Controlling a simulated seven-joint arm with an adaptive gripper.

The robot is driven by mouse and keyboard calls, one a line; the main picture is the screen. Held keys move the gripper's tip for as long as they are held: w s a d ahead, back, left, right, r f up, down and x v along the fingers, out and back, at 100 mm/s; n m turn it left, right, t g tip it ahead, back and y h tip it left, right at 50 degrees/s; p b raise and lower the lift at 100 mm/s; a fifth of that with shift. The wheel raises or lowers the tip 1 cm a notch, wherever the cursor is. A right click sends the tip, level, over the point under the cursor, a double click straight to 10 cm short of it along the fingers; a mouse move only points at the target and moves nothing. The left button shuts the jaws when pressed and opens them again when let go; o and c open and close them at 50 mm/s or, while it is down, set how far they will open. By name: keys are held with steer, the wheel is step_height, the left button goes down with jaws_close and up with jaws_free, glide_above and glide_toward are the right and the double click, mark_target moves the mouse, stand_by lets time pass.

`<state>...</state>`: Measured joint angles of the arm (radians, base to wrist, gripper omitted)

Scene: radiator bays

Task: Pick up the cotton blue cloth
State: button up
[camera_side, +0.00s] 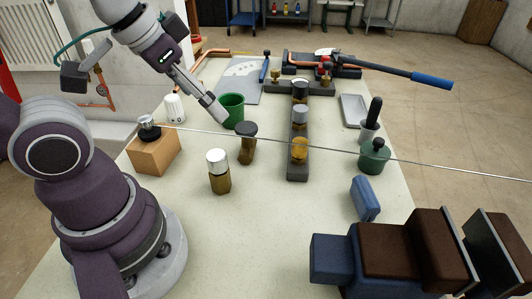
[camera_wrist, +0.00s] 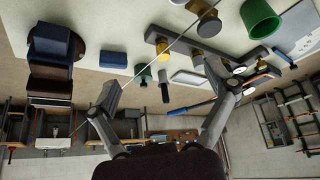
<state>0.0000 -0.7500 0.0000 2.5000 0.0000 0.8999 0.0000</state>
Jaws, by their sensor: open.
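The blue cloth (camera_side: 362,199) is a small folded, block-like pad. It lies on the pale table at the right, between the green pot and the blue-and-brown block assembly. In the wrist view the blue cloth (camera_wrist: 113,59) shows toward the upper left, unobstructed. My gripper (camera_side: 217,110) is above the table's left-middle part, near the green cup, well apart from the cloth. In the wrist view the two fingers of my gripper (camera_wrist: 155,78) are spread wide with nothing between them.
A thin rod or wire (camera_side: 320,149) crosses the table. A green cup (camera_side: 232,108), brown jars (camera_side: 219,178), a wooden block (camera_side: 153,155), a dark rail with knobs (camera_side: 298,170) and a green pot (camera_side: 374,160) stand around. The large block assembly (camera_side: 400,250) fills the front right.

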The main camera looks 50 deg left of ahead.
steer(key=shift+o, duration=0.7)
steer(key=m+g+h, duration=0.2)
steer(key=m+h, duration=0.1)
steer(key=m, duration=0.4)
glide_above(363, 191)
steer(key=s+a, duration=0.3)
step_height(363, 191, down, 10)
steer(key=r, duration=0.1)
steer(key=x, duration=1.1)
steer(key=shift+s+d+f, duration=0.1)
steer(key=shift+d+f, duration=0.05)
steer(key=shift+d, duration=0.05)
steer(key=c, duration=1)
